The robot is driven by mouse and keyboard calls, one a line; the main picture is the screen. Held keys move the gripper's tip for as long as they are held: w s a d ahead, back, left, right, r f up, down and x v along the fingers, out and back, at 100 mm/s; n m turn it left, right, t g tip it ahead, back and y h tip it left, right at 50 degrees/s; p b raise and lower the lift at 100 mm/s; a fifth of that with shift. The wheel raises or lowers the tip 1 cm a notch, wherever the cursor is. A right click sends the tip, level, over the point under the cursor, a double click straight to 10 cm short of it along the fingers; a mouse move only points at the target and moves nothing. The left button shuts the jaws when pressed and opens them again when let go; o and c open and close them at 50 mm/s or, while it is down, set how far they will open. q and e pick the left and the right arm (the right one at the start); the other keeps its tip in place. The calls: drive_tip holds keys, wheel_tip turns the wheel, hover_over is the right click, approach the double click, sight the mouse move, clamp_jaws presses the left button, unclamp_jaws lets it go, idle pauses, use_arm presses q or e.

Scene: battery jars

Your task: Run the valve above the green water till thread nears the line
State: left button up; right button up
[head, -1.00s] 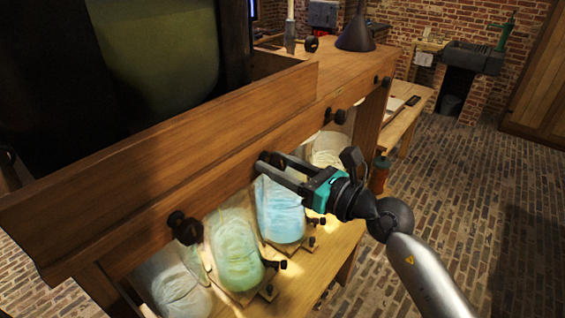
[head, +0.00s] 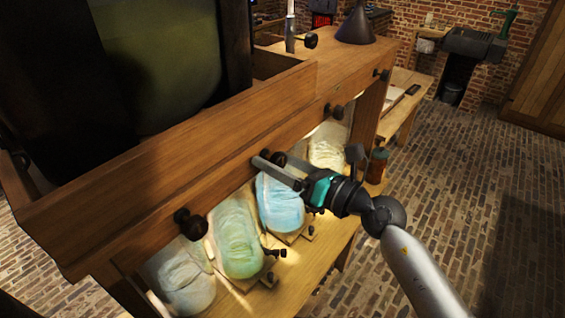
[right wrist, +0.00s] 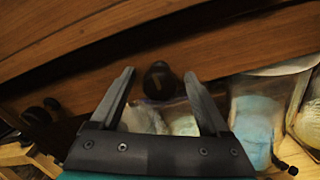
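Pale, green, blue and cream jars stand in a row under a wooden beam, left to right in the head view. The green jar (head: 237,240) is second from the left. Black valve knobs line the beam; the second from the left (head: 278,158) appears to be the green jar's. My right gripper (head: 270,164) is at this knob. The right wrist view shows the knob (right wrist: 158,80) ahead between the spread fingers (right wrist: 160,85), with gaps on both sides. No thread or line can be made out. My left gripper is out of view.
The first knob (head: 190,223) is left of my gripper, the third (head: 335,110) to the right. The blue jar (head: 280,203) is below my gripper. Small black taps (head: 275,253) stick out low before the jars. The brick floor at right is clear.

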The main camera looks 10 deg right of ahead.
drive_tip(key=shift+o, duration=0.4)
drive_tip(key=shift+s+d, duration=0.1)
drive_tip(key=shift+s+d, duration=0.2)
drive_tip(key=shift+s, duration=0.05)
drive_tip(key=shift+b+v, duration=0.4)
drive_tip(key=shift+v, duration=1.65)
